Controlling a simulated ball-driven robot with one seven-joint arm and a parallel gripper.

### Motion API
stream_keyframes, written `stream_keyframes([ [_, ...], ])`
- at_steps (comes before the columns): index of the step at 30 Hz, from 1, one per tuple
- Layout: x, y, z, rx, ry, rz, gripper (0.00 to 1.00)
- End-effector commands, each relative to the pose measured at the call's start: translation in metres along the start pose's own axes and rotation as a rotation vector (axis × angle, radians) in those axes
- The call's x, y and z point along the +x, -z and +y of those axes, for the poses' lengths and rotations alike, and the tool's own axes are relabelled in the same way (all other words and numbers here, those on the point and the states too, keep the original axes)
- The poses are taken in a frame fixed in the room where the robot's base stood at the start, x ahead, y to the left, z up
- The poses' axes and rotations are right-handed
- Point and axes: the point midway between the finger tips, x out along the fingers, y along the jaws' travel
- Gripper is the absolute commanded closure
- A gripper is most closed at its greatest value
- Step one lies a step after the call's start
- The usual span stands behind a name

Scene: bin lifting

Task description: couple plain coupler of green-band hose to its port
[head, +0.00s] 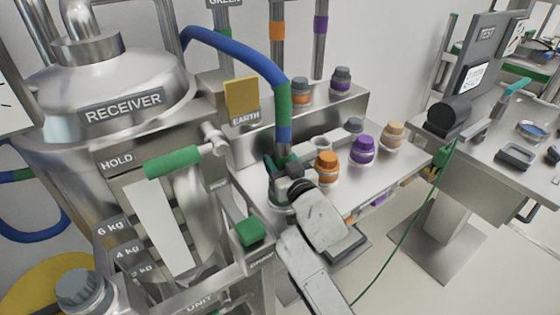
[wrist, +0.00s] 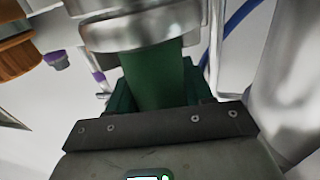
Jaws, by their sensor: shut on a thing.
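The blue hose (head: 235,55) with a green band (head: 284,97) arches over from the upper left and hangs down to my gripper (head: 281,170). In the wrist view, a green cylindrical part (wrist: 153,78) with a bright metal collar (wrist: 142,28) sits between the fingers (wrist: 155,95). The port under my gripper is mostly hidden by the hand. I cannot tell whether coupler and port touch.
An orange-capped port (head: 326,165), a purple-capped port (head: 363,151) and a tan-capped port (head: 393,135) stand close on the right of my gripper. A yellow EARTH plate (head: 241,98) is behind left. The steel receiver (head: 115,85) and a green-gripped handle (head: 172,162) crowd the left.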

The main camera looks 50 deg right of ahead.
Motion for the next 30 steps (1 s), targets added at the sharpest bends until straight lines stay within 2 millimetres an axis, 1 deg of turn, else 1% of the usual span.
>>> stream_keyframes([
  [2, 0.000, -0.002, 0.000, 0.000, 0.000, -0.004, 0.91],
  [3, 0.000, -0.002, 0.000, 0.000, 0.000, -0.005, 0.45],
  [11, 0.000, -0.002, 0.000, 0.000, 0.000, -0.004, 0.20],
  [19, -0.001, -0.003, 0.000, 0.000, 0.000, -0.006, 0.19],
  [22, -0.007, -0.004, 0.000, 0.000, 0.000, -0.006, 0.19],
  [26, -0.026, -0.004, 0.000, 0.000, 0.001, -0.005, 0.19],
  [30, -0.053, -0.005, 0.000, -0.001, 0.001, -0.007, 0.19],
])
